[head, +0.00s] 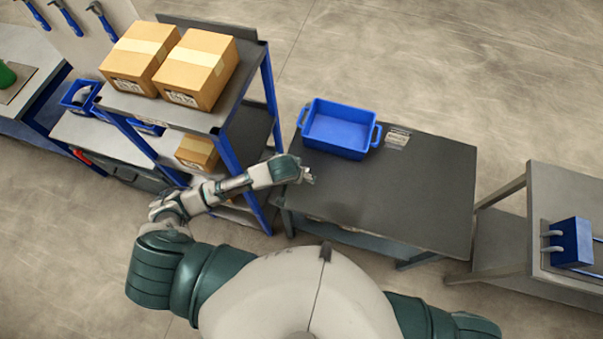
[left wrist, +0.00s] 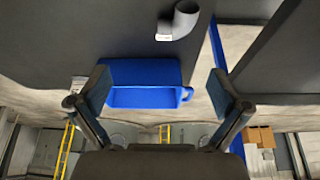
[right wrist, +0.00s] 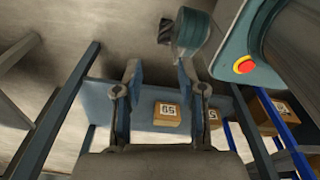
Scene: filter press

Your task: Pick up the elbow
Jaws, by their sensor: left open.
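The elbow (left wrist: 184,20) is a grey bent pipe piece on the dark table top, near the upper edge of the left wrist view. In the head view my left gripper (head: 303,175) is over the left edge of the table, and I cannot make out the elbow there. My right gripper (right wrist: 159,72) is open and empty in the right wrist view; the head view does not show it.
A blue bin (head: 340,128) stands at the table's back left. The dark table (head: 415,190) is otherwise mostly clear. A blue-framed shelf (head: 190,117) with cardboard boxes (head: 197,68) stands close left of my left arm. Another table (head: 565,190) with a blue block is at right.

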